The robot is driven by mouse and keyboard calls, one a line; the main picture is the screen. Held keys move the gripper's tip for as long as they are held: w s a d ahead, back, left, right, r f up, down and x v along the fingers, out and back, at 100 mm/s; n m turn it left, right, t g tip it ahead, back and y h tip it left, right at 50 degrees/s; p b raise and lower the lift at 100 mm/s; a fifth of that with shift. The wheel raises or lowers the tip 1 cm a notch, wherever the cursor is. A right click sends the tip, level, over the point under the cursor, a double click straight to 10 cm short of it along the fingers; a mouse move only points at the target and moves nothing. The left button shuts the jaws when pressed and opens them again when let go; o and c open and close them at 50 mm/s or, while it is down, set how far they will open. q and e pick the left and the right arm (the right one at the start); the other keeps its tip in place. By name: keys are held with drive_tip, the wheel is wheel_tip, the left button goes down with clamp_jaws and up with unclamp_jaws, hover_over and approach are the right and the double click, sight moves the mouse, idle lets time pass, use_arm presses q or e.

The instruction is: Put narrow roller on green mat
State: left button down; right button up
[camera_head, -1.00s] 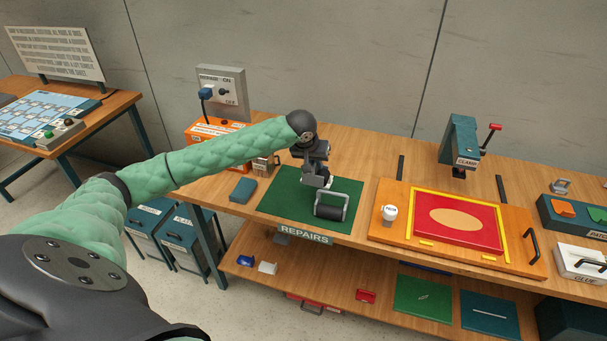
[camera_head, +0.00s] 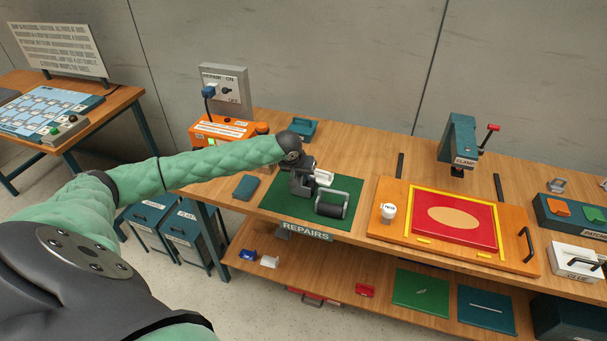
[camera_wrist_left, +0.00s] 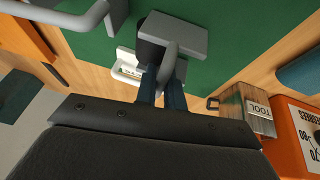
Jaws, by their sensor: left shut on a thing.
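The green mat (camera_head: 285,208) lies on the workbench above the REPAIRS label. My left gripper (camera_head: 302,188) is low over the mat. In the left wrist view its dark blue fingers (camera_wrist_left: 166,85) are shut on the grey handle of the narrow roller (camera_wrist_left: 180,33), which has a short black cylinder. The narrow roller is over green mat surface; I cannot tell whether it touches. In the head view the gripper largely hides it. A wider roller (camera_head: 330,210) with a black cylinder and grey frame lies on the mat just to the right. My right gripper is not in view.
A blue block (camera_head: 246,187) lies left of the mat. An orange device (camera_head: 222,130) stands behind it, and a teal box (camera_head: 302,127) at the back. An orange board (camera_head: 390,229) with a white cup-like item (camera_head: 388,212) borders the mat's right side.

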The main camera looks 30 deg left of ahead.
use_arm(q)
drive_tip(key=c, duration=1.5)
unclamp_jaws()
drive_tip(key=shift+f, duration=0.1)
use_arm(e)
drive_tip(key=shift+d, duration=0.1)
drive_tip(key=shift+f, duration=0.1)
